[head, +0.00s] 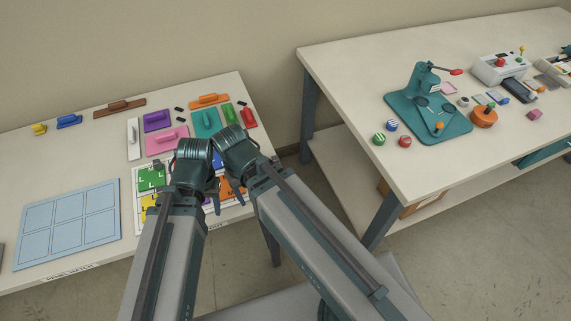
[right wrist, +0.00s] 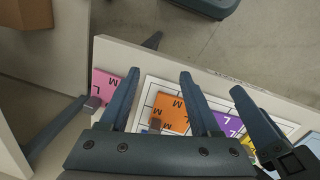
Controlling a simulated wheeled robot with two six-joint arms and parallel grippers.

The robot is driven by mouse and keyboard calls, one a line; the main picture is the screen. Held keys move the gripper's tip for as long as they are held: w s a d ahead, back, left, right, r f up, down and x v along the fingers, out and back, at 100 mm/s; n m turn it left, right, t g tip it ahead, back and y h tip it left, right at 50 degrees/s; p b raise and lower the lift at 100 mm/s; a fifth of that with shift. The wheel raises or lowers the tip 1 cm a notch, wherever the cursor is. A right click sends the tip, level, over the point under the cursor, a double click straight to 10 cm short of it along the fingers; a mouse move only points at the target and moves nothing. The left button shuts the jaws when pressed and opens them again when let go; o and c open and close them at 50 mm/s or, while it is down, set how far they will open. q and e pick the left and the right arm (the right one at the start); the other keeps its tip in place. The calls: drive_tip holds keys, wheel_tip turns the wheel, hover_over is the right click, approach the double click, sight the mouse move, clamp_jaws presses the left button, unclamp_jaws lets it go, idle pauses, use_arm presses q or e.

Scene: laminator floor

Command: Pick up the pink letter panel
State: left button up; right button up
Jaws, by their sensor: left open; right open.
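The pink letter panel (right wrist: 104,84) shows in the right wrist view, flat on the table near its edge, with a dark letter and a small grey knob. It lies just left of the near finger of my right gripper (right wrist: 158,76), which is open and empty. A finger partly covers its right side. In the head view my arms hide this panel. My left gripper (head: 212,191) is open over the letter board (head: 138,214), close beside the right one.
An orange panel (right wrist: 171,113) and a purple panel (right wrist: 226,122) lie on the board in the right wrist view. A pale blue grid tray (head: 68,222) lies left. A pink handled block (head: 153,146) and other coloured blocks stand behind. A second table (head: 350,75) is right.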

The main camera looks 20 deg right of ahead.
drive_tip(key=w+d+r+m+p, duration=0.4)
drive_tip(key=w+m, duration=0.3)
drive_tip(key=m, duration=0.1)
wheel_tip(320, 180, up, 4)
drive_tip(key=m+y+p, duration=0.1)
drive_tip(key=m+p, duration=0.3)
drive_tip(key=m, duration=0.9)
hover_over(275, 158)
drive_tip(key=f+b, duration=0.8)
drive_tip(key=b, duration=0.1)
drive_tip(key=shift+w+a+f, duration=0.2)
drive_tip(key=shift+f, duration=0.2)
drive_tip(key=f+b, duration=0.5)
drive_tip(key=shift+s+d+f, duration=0.15)
drive_tip(key=shift+s+d, duration=0.05)
clamp_jaws()
